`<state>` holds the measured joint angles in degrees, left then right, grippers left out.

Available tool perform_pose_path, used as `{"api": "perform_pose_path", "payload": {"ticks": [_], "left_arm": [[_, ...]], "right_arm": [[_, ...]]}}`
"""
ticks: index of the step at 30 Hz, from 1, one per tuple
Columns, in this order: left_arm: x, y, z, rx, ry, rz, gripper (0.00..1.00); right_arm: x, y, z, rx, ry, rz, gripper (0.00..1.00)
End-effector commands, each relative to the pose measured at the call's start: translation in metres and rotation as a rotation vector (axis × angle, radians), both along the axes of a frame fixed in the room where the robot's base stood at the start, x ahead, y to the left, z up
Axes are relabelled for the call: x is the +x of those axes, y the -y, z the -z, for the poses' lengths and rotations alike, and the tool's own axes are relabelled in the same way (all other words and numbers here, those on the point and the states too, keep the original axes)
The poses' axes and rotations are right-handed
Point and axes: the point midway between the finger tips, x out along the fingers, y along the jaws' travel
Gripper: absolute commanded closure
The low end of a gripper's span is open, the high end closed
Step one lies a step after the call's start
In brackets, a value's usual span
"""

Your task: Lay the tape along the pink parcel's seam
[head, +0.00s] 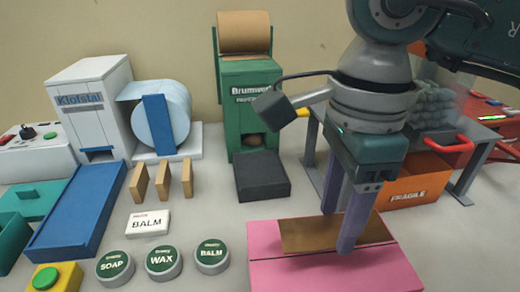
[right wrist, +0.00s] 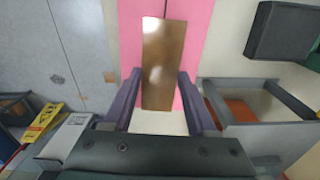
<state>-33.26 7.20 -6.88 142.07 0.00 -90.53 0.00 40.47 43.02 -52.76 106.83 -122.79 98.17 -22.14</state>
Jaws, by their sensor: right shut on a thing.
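The pink parcel (head: 340,275) lies flat at the front right of the table, with a dark seam running across its top. A brown strip of tape (head: 300,236) is over the parcel, its long side running nearly along the seam. My right gripper (head: 340,232) is shut on the tape, its two purple fingers pointing down. In the right wrist view the tape (right wrist: 164,65) lies between the fingers (right wrist: 160,95), over the pink surface (right wrist: 130,35), with the seam showing past its far end. I cannot tell whether the tape touches the parcel. My left gripper is out of view.
A green tape dispenser (head: 245,100) with a dark block (head: 262,176) in front stands behind. An orange FRAGILE bin (head: 412,185) is behind right. Round tins (head: 163,262), a BALM box (head: 148,223) and a blue tray (head: 75,215) are left.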

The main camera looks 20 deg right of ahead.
Motion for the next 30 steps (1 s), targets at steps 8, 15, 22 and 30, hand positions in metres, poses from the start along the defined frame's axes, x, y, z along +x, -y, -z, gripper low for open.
{"api": "perform_pose_path", "payload": {"ticks": [8, 15, 22, 30], "left_arm": [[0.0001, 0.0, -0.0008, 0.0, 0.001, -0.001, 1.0], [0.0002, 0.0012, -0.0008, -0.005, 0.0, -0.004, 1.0], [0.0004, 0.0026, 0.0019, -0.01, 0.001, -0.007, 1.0], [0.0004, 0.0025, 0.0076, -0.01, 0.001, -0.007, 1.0]], "right_arm": [[0.0001, -0.0002, -0.0006, 0.0, 0.0, 0.0, 0.93], [0.0001, -0.0002, -0.0007, 0.0, 0.0, -0.001, 0.93], [0.0, -0.0001, 0.0022, 0.0, 0.0, -0.001, 0.93], [0.0, 0.0, 0.0078, 0.0, 0.0, -0.001, 0.93]]}}
